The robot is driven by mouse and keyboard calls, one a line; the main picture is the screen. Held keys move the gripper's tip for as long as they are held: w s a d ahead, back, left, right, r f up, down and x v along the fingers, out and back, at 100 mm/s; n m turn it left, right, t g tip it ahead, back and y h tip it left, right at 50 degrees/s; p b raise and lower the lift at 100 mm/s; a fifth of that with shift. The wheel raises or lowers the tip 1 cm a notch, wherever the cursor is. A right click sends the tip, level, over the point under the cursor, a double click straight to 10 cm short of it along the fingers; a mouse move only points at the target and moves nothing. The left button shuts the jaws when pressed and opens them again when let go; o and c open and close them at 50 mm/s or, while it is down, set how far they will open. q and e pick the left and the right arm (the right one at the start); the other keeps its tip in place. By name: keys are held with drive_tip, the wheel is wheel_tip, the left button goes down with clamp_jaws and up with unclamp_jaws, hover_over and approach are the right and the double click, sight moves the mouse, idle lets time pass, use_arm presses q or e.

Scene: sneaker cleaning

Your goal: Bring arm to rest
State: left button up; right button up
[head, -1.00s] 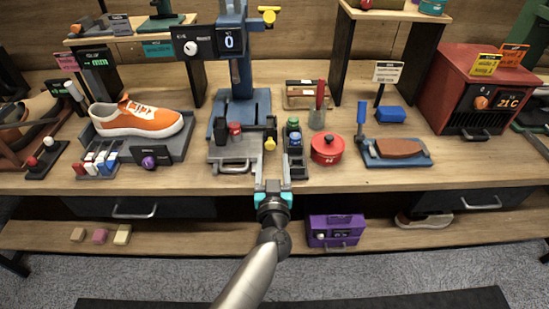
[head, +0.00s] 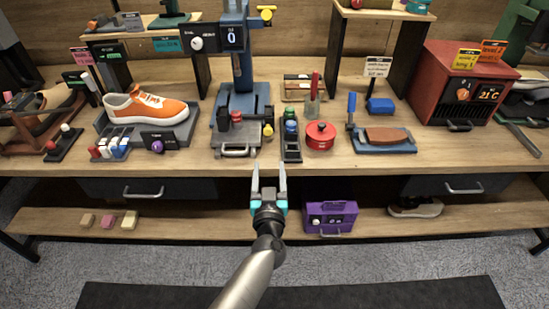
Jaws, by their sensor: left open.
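My left gripper (head: 269,172) is in the middle of the head view, in front of the workbench's front edge. Its two grey fingers with teal bases are apart and nothing is between them. The arm comes up from the bottom of the view. My right gripper does not show. On the workbench (head: 330,158) beyond the fingers stands a blue press (head: 238,99) with a grey handled tray (head: 236,139) at its foot. A button panel (head: 291,140) with green and blue buttons is just right of the tray.
An orange sneaker (head: 146,105) sits on a dark stand at left. A red round tin (head: 320,136), a brown piece on a blue board (head: 386,140) and a red oven (head: 462,84) are to the right. A purple box (head: 330,219) stands on the lower shelf, right of my gripper.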

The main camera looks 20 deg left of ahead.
use_arm(q)
drive_tip(key=s+d+f+m+g+h, duration=0.25)
drive_tip(key=s+f, duration=0.55)
drive_tip(key=f, duration=0.4)
drive_tip(key=s+d+f+m+g+h, duration=0.1)
drive_tip(key=s+f+m+g+h, duration=0.25)
drive_tip(key=s+f, duration=0.6)
drive_tip(key=s+a+f+g, duration=0.2)
drive_tip(key=s+f, duration=0.3)
drive_tip(key=s, duration=0.4)
drive_tip(key=s+a+f+g, duration=0.3)
drive_tip(key=s+f+g, duration=0.2)
drive_tip(key=s, duration=0.5)
drive_tip(key=s+a+f+g+y, duration=0.1)
drive_tip(key=s+a+f+g, duration=0.1)
drive_tip(key=s+f, duration=0.4)
drive_tip(key=s+g, duration=0.1)
drive_tip(key=s, duration=0.3)
drive_tip(key=shift+a+f+b, duration=0.3)
drive_tip(key=shift+a+f, duration=0.1)
